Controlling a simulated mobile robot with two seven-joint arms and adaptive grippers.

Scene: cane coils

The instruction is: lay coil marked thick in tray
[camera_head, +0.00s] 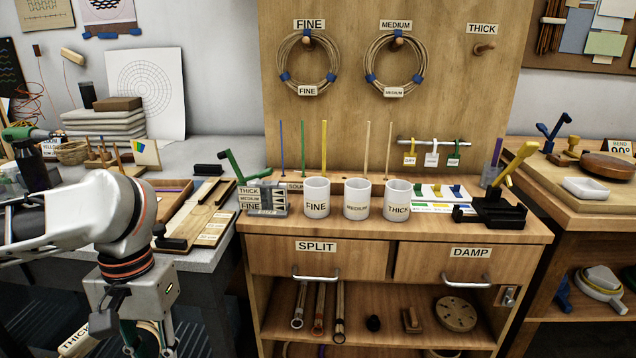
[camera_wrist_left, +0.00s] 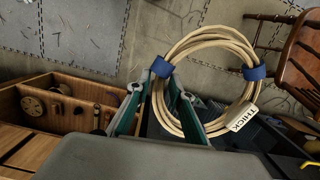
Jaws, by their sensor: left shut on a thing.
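The coil marked thick (camera_wrist_left: 207,37) is a loop of pale cane with blue ties and a white THICK tag (camera_wrist_left: 242,118). My left gripper (camera_wrist_left: 158,100) is shut on the side of the loop. In the head view this gripper (camera_head: 150,345) is low at the left, and the THICK tag (camera_head: 75,341) shows beside it; most of the coil is cut off or hidden there. The peg under the THICK sign (camera_head: 483,48) is bare. I cannot tell for certain which item is the tray. My right gripper is not in view.
A fine coil (camera_head: 331,75) and a medium coil (camera_head: 419,79) hang on the wooden board. Labelled white cups (camera_head: 316,198) stand on the cabinet top. The grey bench (camera_head: 205,262) is left of it. A chair (camera_wrist_left: 300,55) stands beyond the coil.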

